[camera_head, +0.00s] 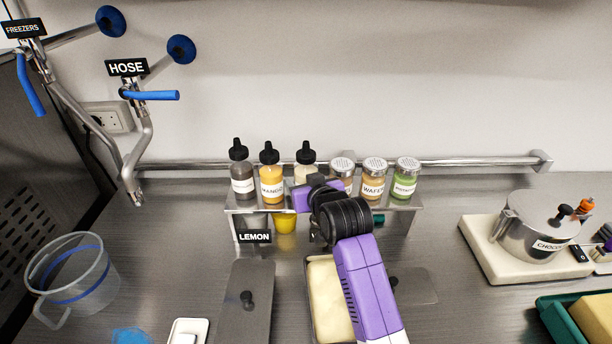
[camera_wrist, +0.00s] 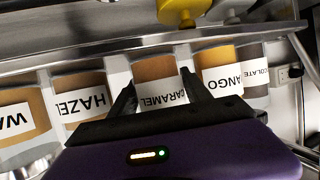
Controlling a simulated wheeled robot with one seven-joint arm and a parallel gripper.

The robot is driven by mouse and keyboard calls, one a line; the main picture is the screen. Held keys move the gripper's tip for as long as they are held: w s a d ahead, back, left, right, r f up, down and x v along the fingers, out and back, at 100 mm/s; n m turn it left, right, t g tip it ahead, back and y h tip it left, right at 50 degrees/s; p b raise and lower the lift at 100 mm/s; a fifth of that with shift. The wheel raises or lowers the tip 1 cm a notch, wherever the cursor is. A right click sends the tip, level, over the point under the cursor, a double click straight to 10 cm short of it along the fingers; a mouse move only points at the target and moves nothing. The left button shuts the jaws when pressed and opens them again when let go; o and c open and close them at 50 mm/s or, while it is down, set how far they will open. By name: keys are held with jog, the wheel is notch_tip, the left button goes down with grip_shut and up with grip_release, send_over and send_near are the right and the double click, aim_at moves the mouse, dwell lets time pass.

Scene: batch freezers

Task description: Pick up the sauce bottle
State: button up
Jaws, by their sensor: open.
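Three sauce bottles with black nozzle caps stand upright on the metal rack: a dark one (camera_head: 241,178), an orange mango one (camera_head: 271,182) and a third (camera_head: 306,157), partly hidden by my gripper. In the wrist view, the bottle labelled caramel (camera_wrist: 158,70) stands between the mango bottle (camera_wrist: 215,75) and the hazelnut jar (camera_wrist: 80,95). My gripper (camera_wrist: 160,90) is open, with one finger on each side of the caramel bottle. I cannot tell whether the fingers touch it. In the head view my purple gripper (camera_head: 316,182) hides its own fingertips.
Jars with perforated lids, including wafer (camera_head: 374,180) and a green one (camera_head: 406,178), stand right of the bottles on the rack (camera_head: 398,203). A wall rail (camera_head: 460,162) runs behind. A clear jug (camera_head: 75,275) stands left; a chocolate pot (camera_head: 535,225) stands right.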

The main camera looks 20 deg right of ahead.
jog(key=shift+w+f, duration=0.25)
jog(key=shift+w, duration=0.35)
jog(key=shift+c, duration=0.3)
jog(key=c, duration=1)
jog(key=shift+o, duration=0.2)
jog(key=shift+r, duration=0.1)
notch_tip(320, 180, up, 20)
jog(key=b, duration=0.2)
